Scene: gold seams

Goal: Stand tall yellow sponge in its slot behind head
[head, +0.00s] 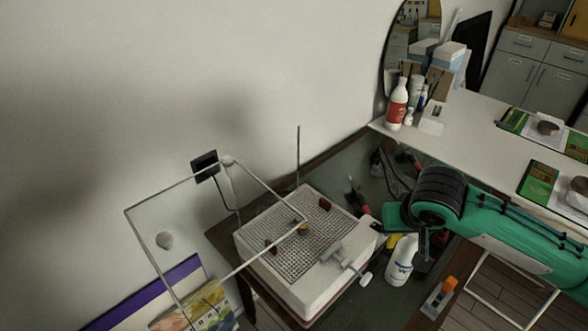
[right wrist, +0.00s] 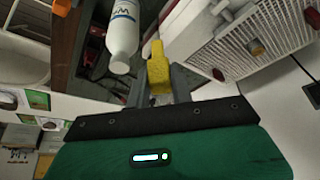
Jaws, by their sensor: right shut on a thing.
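The tall yellow sponge (right wrist: 158,66) is between the fingers of my right gripper (right wrist: 160,82), which is shut on it; its far end sticks out beyond the fingertips. In the head view my green right arm reaches in from the right, its gripper end right of the white grinder (head: 310,291), and I cannot make out the sponge clearly. The grinder's gridded top carries a small brass-coloured head (head: 303,229), which also shows in the right wrist view (right wrist: 257,47). The sponge is apart from the grinder. I cannot make out the slot. My left gripper is not in view.
A thin-framed clear panel (head: 167,196) stands over the grinder's left side. Dark red pieces (head: 325,203) sit on the grid. A white bottle (head: 401,261) stands right of the grinder, below my arm. Another bottle (head: 397,104) stands on the white counter (head: 480,143).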

